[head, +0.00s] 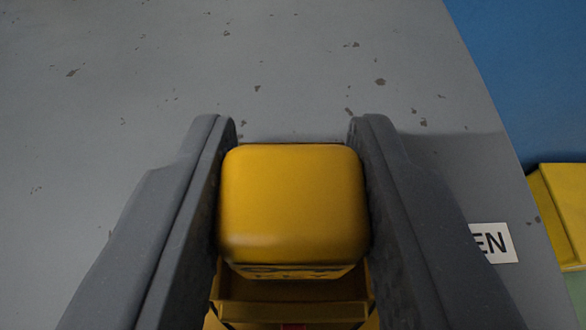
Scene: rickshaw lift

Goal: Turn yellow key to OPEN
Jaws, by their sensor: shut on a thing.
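The yellow key (292,203) is a rounded yellow block in the middle of the head view, in front of a grey panel (300,60). My gripper (292,190) is shut on it, with one dark finger against its left side and one against its right side. Dark marks show on its lower face, too foreshortened to read. More yellow parts show below it. A white label (495,243) on the panel at the right shows the letters "EN"; the rest of it is hidden behind the right finger.
The grey panel is chipped and flat, with free room above the key. A blue surface (530,80) lies beyond its right edge. A yellow object (562,212) stands at the far right, over a strip of green.

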